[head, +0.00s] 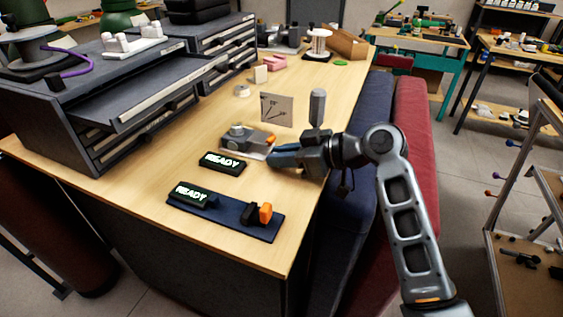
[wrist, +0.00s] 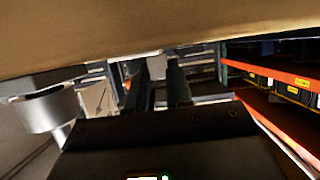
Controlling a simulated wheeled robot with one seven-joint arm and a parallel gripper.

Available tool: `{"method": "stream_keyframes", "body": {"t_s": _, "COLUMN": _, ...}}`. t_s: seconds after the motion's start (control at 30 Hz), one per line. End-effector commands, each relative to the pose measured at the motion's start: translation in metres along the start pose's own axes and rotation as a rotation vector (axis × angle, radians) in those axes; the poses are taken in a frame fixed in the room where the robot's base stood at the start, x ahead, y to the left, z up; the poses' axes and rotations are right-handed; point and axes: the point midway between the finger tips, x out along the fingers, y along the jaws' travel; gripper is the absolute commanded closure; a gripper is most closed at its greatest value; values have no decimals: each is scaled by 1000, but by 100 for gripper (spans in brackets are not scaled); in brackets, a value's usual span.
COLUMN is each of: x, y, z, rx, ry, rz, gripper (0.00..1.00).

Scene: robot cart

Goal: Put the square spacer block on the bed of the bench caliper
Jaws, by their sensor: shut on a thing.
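In the wrist view, my gripper (wrist: 157,75) has its two dark fingers closed on a small pale block (wrist: 157,67), which looks like the square spacer block. In the head view, my gripper (head: 272,156) reaches in from the right, low beside a grey device with an orange part (head: 238,137). The block cannot be made out there. What looks like the bench caliper (head: 232,219) lies nearer the table's front corner: a long dark blue bed with a READY display at its left end and black and orange jaws at its right. Its bed is bare between them. My gripper is behind and right of it.
A separate READY display (head: 222,162) stands between the grey device and the caliper. A card with line markings (head: 277,109) stands behind the device. A dark drawer cabinet (head: 140,95) fills the table's left side. The wooden table (head: 150,170) is clear around the caliper.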

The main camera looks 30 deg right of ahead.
Motion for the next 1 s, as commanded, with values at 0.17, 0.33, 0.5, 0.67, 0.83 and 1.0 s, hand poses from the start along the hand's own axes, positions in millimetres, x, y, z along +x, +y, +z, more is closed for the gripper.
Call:
{"method": "stream_keyframes", "body": {"t_s": 0.17, "x": 2, "y": -2, "z": 4, "rx": 5, "ry": -6, "rz": -5, "gripper": 100}}
{"method": "stream_keyframes", "body": {"t_s": 0.33, "x": 2, "y": -1, "z": 4, "rx": 4, "ry": -5, "rz": -4, "gripper": 73}}
{"method": "stream_keyframes", "body": {"t_s": 0.5, "x": 2, "y": -1, "z": 3, "rx": 4, "ry": -4, "rz": -4, "gripper": 57}}
{"method": "stream_keyframes", "body": {"t_s": 0.67, "x": 2, "y": -1, "z": 3, "rx": 4, "ry": -4, "rz": -4, "gripper": 54}}
{"method": "stream_keyframes", "body": {"t_s": 0.83, "x": 0, "y": -1, "z": 1, "rx": 3, "ry": -3, "rz": -3, "gripper": 54}}
{"method": "stream_keyframes", "body": {"t_s": 1.0, "x": -20, "y": -1, "z": 2, "rx": 3, "ry": -1, "rz": -1, "gripper": 54}}
